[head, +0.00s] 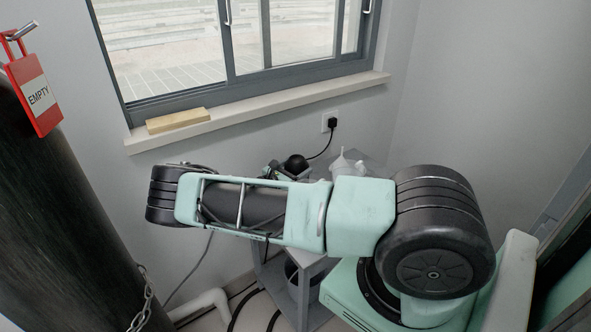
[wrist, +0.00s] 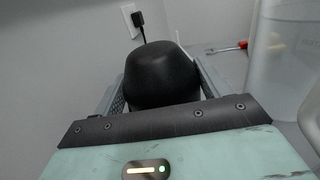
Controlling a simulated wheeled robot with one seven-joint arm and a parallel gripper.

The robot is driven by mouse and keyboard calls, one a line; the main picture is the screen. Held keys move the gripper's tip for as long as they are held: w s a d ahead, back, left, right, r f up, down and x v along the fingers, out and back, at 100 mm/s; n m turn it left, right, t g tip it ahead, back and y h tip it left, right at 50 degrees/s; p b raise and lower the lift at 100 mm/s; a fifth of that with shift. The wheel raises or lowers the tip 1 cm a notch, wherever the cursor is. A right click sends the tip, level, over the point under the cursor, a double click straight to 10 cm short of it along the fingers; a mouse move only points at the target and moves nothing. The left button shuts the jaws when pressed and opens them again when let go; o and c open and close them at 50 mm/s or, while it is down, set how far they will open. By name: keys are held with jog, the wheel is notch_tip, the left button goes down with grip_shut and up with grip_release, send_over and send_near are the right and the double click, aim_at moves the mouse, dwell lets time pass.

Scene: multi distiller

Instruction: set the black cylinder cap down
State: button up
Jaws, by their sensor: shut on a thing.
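The black cylinder cap (wrist: 160,72) is a dark, rounded dome, upright in the middle of the wrist view. My gripper (wrist: 163,88) is shut on it, with one finger along its left side and the other along its right. In the head view the cap (head: 295,163) shows as a small black ball shape just behind my forearm. My arm hides most of the gripper there. The cap's lower edge is hidden, so I cannot tell whether it touches the surface below.
A grey stand (head: 302,293) is below my arm by the wall. A translucent white container (wrist: 283,55) and a red-ended tool (wrist: 228,48) are right of the cap. A plugged outlet (head: 330,122) is behind. A dark cylinder (head: 60,220) with an EMPTY tag (head: 38,95) stands left.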

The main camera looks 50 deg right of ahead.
jog(key=shift+f, duration=0.15)
jog(key=o, duration=1.4)
jog(key=shift+o, duration=0.2)
jog(key=a+b, duration=0.1)
jog(key=a, duration=1.1)
